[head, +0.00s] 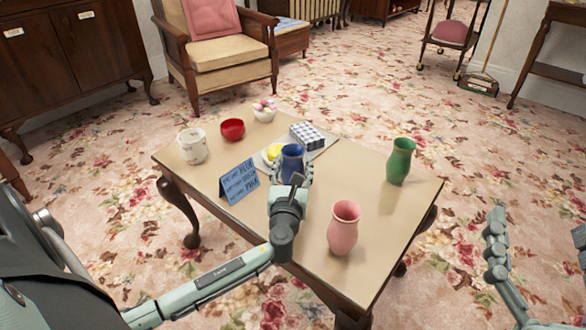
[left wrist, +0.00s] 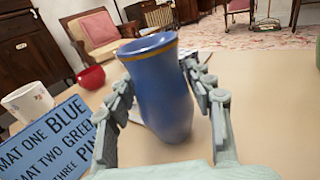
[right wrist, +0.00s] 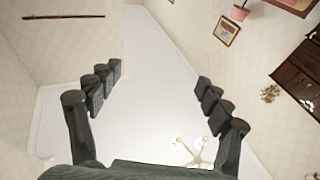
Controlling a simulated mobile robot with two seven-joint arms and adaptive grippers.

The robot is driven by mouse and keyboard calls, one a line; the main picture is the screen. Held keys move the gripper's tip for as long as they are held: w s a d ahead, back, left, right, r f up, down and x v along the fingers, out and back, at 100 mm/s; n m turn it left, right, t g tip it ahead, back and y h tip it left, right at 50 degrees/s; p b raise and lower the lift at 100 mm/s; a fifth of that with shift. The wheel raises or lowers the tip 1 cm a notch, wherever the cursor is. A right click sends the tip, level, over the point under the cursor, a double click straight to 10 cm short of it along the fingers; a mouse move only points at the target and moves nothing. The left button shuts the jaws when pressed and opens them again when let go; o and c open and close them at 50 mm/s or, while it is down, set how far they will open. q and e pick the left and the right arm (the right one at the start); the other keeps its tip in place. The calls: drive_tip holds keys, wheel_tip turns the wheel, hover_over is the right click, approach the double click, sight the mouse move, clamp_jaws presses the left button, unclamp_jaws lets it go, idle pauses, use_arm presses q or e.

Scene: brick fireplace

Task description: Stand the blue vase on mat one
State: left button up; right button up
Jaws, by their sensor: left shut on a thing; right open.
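The blue vase (head: 291,163) is between the fingers of my left gripper (head: 292,175), over the middle of the table. The left wrist view shows the vase (left wrist: 158,90) large, with a gold band near its rim, leaning slightly in the picture. My left gripper (left wrist: 160,108) is shut on it, with fingers on both sides. I cannot tell whether its base touches anything. No mat can be made out clearly. A blue sign (head: 239,182) pairs mat one with blue and mat two with green. My right gripper (head: 497,240) is open and empty, right of the table.
A green vase (head: 400,162) and a pink vase (head: 344,228) stand on the table (head: 225,220). A white pot (head: 192,146), red bowl (head: 232,130), small white bowl (head: 264,112), yellow item (head: 274,152) and checked box (head: 307,135) stand toward the back. The front-middle tabletop is bare.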

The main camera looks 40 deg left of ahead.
use_arm(q)
drive_tip(key=c, duration=0.6)
drive_tip(key=shift+o, duration=0.2)
drive_tip(key=shift+r, duration=0.15)
